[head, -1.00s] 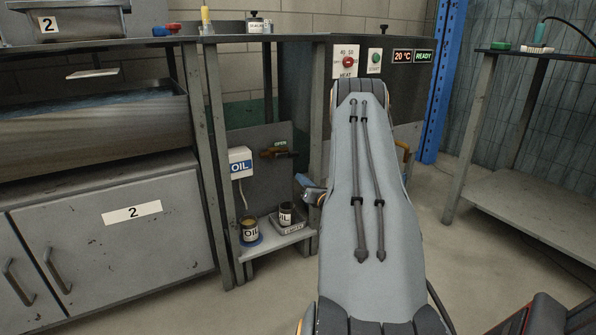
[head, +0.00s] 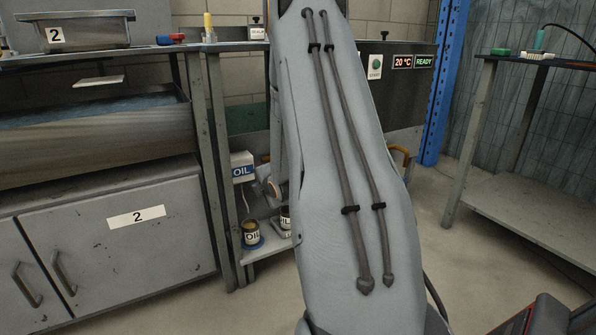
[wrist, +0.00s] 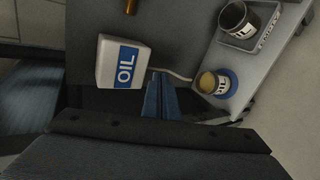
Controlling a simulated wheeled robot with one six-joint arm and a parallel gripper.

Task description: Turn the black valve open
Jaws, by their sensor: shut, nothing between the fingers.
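The black valve is hidden behind my arm in the head view and does not show in the wrist view. A short brass pipe piece (wrist: 131,6) shows at the top edge of the wrist view. My gripper (wrist: 161,76) shows there as blue fingers, shut and empty, pointing toward the back panel. Its tips appear just right of and below the white OIL box (wrist: 106,62). Whether they touch anything cannot be told. In the head view my arm covers the panel right of the OIL box (head: 243,160).
An open oil can (head: 251,235) stands on a blue disc on the low shelf (head: 262,247). A darker can (wrist: 262,22) stands on a small scale beside it. A thin pale cable (wrist: 178,75) runs from the box. A table leg (head: 222,190) stands left of the shelf.

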